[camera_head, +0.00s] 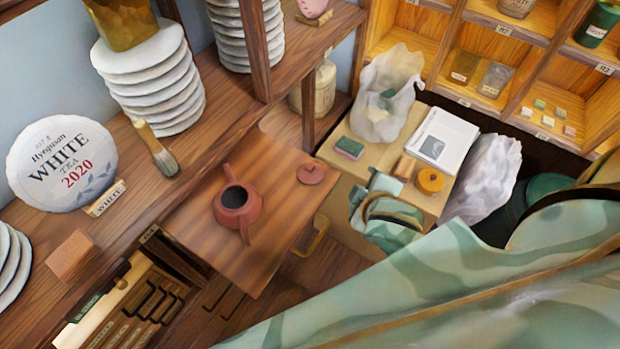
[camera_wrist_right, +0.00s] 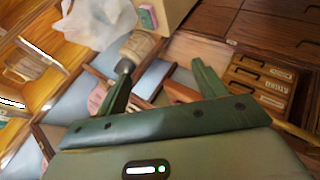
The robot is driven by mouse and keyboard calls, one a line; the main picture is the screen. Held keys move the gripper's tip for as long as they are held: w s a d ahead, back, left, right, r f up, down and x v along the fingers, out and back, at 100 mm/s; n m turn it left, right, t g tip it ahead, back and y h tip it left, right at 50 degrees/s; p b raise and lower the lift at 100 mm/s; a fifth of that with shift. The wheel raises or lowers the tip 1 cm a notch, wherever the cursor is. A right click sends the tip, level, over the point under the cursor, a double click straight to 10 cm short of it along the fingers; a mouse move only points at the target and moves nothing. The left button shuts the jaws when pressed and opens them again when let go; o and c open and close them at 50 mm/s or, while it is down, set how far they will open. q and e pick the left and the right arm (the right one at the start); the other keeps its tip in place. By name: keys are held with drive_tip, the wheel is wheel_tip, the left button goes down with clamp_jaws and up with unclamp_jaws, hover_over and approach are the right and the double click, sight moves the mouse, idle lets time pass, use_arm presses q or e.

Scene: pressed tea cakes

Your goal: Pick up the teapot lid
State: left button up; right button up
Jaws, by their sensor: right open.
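The teapot lid (camera_head: 311,174) is a small round reddish-brown disc with a knob. In the head view it lies on the wooden pull-out board (camera_head: 275,265), near the board's right edge. The teapot (camera_head: 237,203), of the same reddish clay, stands open on the board to the left of the lid. My right gripper (camera_wrist_right: 162,65) shows in the right wrist view with its two green fingers apart and nothing clearly held between them. I cannot make out the lid in that view. My left gripper is not in view.
A brush (camera_head: 157,150), stacked white tea cakes (camera_head: 150,85) and a labelled white tea disc (camera_head: 62,163) are on the left counter. A side table holds a sponge (camera_head: 350,148), a white booklet (camera_head: 441,141) and an orange round item (camera_head: 430,181). The board around the lid is clear.

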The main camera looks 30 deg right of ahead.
drive_tip(key=w+a+r+n+t+y, duration=0.25)
drive_tip(key=w+a+r+t, duration=0.35)
drive_tip(key=r, duration=0.4)
drive_tip(key=w+a+r+n+t+y, duration=0.2)
drive_tip(key=w+a+r+t+y, duration=0.25)
drive_tip(key=w+r, duration=0.4)
drive_tip(key=s+a+r+n+y, duration=0.3)
drive_tip(key=a+r+n+y, duration=0.8)
drive_tip(key=a+y, duration=0.1)
drive_tip(key=s+a+n+g+y, duration=0.5)
drive_tip(key=s+a+n+g, duration=0.25)
drive_tip(key=n+g, duration=0.8)
drive_tip(key=m+g+h, duration=0.1)
drive_tip(key=g+h, duration=0.2)
drive_tip(key=h, duration=1.7)
approach(311, 165)
wheel_tip(311, 165, down, 5)
drive_tip(key=shift+w+d+r+b, duration=0.1)
drive_tip(key=shift+w+r+b, duration=0.1)
drive_tip(key=shift+b, duration=0.55)
drive_tip(key=f, duration=0.5)
drive_tip(key=shift+s+a+f+b, duration=0.1)
drive_tip(key=shift+a+f+b, duration=0.15)
drive_tip(key=shift+f+b, duration=0.1)
drive_tip(key=c, duration=0.9)
